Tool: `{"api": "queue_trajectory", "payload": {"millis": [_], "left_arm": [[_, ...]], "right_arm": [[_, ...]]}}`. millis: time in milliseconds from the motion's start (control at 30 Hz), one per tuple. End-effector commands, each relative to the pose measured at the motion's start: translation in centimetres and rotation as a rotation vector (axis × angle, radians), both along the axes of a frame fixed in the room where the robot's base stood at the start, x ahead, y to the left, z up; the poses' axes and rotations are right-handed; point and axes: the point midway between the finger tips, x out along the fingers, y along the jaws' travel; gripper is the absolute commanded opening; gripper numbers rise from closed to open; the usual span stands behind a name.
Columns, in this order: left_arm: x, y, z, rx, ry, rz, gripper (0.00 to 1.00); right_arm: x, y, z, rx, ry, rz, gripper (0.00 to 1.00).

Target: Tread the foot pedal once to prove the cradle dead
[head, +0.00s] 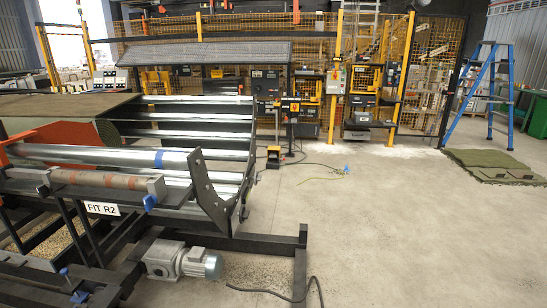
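The cradle (205,190) stands at the left in the head view, a dark steel frame with several silver rollers and dark curved side plates. A white label reading FIT R2 (103,209) is on its front. A small orange and black unit (273,157) sits on the floor just right of the cradle, with a dark cable near it. It may be the foot pedal, but it is too small to be sure. Neither of my grippers is in view.
A grey motor (183,262) sits low at the cradle's front, and a dark cable (285,294) lies on the floor. Yellow mesh fencing (420,75) crosses the back. A blue stepladder (487,95) and turf (492,165) are at right. The centre-right floor is clear.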

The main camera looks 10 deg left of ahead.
Motion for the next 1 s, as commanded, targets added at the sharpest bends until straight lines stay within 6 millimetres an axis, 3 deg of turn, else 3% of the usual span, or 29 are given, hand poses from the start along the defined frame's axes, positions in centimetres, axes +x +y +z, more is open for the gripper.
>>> {"api": "queue_trajectory", "payload": {"millis": [933, 1000], "left_arm": [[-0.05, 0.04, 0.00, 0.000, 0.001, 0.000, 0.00], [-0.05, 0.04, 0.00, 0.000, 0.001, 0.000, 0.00]], "right_arm": [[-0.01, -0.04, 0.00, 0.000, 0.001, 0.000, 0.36], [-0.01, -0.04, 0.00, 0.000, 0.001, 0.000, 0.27]]}}
